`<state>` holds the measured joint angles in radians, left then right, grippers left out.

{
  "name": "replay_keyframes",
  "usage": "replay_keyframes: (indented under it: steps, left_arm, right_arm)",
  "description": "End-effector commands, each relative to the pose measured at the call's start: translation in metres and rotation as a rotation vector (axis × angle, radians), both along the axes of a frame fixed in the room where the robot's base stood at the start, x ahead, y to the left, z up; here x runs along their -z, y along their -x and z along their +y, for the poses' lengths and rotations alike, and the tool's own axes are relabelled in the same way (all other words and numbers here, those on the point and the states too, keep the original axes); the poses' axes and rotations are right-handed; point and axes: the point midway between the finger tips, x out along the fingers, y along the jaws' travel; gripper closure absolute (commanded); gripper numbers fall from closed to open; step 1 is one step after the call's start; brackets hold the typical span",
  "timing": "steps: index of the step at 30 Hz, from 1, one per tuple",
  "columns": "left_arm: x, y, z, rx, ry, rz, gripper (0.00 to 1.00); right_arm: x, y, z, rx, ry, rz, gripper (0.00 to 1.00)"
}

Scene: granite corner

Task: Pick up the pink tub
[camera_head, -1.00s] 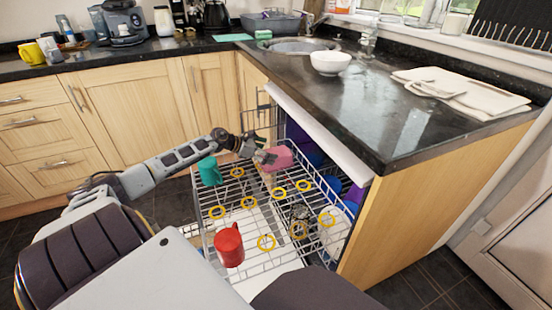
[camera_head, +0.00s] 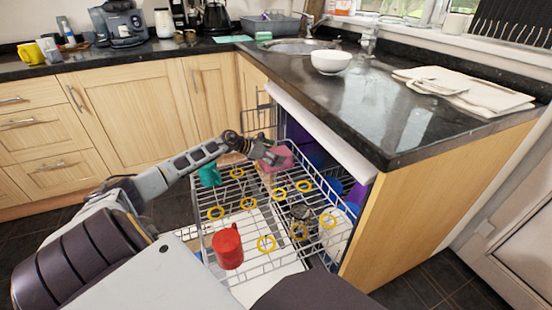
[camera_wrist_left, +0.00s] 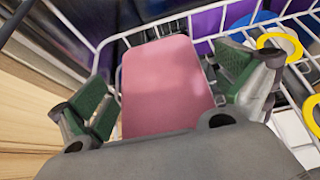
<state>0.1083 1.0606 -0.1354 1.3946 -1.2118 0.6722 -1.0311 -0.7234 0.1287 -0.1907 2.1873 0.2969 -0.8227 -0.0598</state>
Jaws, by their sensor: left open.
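The pink tub (camera_head: 278,160) sits in the back of the pulled-out dishwasher rack (camera_head: 205,240). In the left wrist view the tub (camera_wrist_left: 166,85) fills the middle, its flat pink face toward the camera. My left gripper (camera_head: 272,156) is above and partly in front of the tub in the head view. In the wrist view the gripper's two green-padded fingers (camera_wrist_left: 168,92) are spread, one on each side of the tub. Gaps show beside the tub, so the fingers do not appear closed on it. My right gripper is not in view.
A red mug (camera_head: 228,248), a teal mug (camera_head: 209,174) and a dark glass (camera_head: 301,216) stand in the rack, with several yellow rings. The counter (camera_head: 400,125) overhangs at the right, holding a white bowl (camera_head: 331,62) and folded cloths.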

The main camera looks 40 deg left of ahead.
Motion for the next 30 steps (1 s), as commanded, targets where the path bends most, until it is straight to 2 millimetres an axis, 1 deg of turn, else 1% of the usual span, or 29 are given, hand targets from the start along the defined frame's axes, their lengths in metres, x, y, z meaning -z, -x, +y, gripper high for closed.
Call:
replay_keyframes:
  steps: [9,11,18,20,30]
  left_arm:
    - [-0.0003,0.0001,0.0000,0.000,-0.001,0.000,0.00]
    - [-0.0003,0.0001,0.0001,0.000,-0.001,0.000,0.06]
    - [0.0003,0.0003,0.0000,0.000,0.000,0.001,0.37]
    - [0.0008,0.0005,0.0000,0.000,0.000,0.001,0.44]
    - [0.0031,0.0013,-0.0006,0.001,-0.001,0.005,0.45]
  right_arm:
    - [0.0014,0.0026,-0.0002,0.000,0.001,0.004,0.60]
    - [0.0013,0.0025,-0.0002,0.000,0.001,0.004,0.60]
    - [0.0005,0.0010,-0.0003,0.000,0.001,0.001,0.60]
    - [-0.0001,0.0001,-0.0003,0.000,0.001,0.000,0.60]
    - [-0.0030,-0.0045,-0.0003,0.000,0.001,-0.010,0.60]
